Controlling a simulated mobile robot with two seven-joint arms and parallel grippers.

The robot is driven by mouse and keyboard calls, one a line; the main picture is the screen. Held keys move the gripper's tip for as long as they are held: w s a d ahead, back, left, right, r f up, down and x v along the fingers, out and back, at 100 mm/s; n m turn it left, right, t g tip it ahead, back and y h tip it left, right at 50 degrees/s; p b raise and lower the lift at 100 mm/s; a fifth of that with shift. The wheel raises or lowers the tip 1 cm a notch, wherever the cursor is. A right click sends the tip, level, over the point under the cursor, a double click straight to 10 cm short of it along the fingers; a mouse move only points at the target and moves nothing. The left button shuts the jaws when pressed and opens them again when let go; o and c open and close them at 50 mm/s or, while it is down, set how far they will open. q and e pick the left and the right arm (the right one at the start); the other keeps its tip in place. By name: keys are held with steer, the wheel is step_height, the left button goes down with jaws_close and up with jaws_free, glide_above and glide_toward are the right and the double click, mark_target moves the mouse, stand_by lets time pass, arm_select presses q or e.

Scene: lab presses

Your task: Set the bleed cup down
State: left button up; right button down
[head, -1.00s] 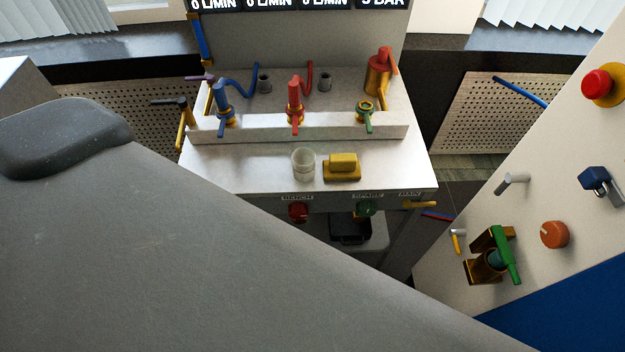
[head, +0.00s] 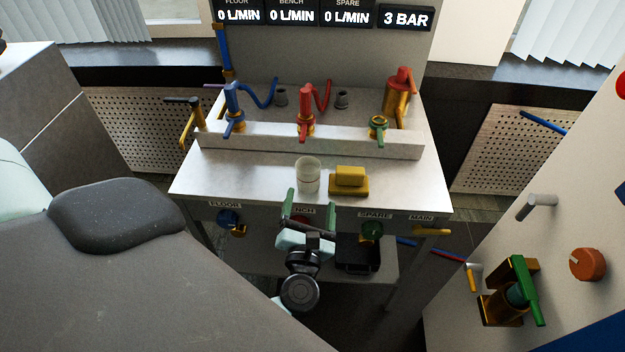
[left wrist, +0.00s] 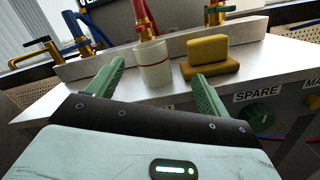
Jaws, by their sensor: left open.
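The bleed cup (head: 308,175), a pale translucent cup, stands upright on the metal bench top (head: 240,180), just left of a yellow block. Whether a finger touches the cup is hard to tell. My right gripper is not in view.
The yellow block (head: 349,181) sits close right of the cup. Behind is a raised ledge (head: 270,141) with blue, red (head: 306,105) and green-handled valves. Labelled knobs line the bench front, with a black bin (head: 357,253) below. A panel with an orange knob (head: 587,264) stands at right.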

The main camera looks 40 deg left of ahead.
mark_target(309, 181)
arm_select(q)
steer(key=n+g, duration=0.1)
steer(key=n, duration=0.1)
steer(key=w+a+n+g+y, duration=0.1)
steer(key=n, duration=0.2)
steer(key=w+a+n+y, duration=0.1)
steer(key=n, duration=0.1)
steer(key=shift+w+f+g+b, duration=0.25)
steer(key=shift+f+g+b, duration=0.05)
steer(key=shift+g+b, duration=0.1)
steer(key=shift+w+a+r, duration=0.1)
steer(key=shift+w+a, duration=0.15)
steer(key=shift+w, duration=0.15)
steer(key=shift+x, duration=0.85)
steer(key=p+x, duration=0.1)
steer(key=x, duration=0.3)
steer(key=shift+w+a+r, duration=0.15)
steer(key=shift+r, duration=0.05)
steer(key=shift+w+a, duration=0.2)
steer(key=c, duration=1.1)
steer(key=shift+c, duration=0.2)
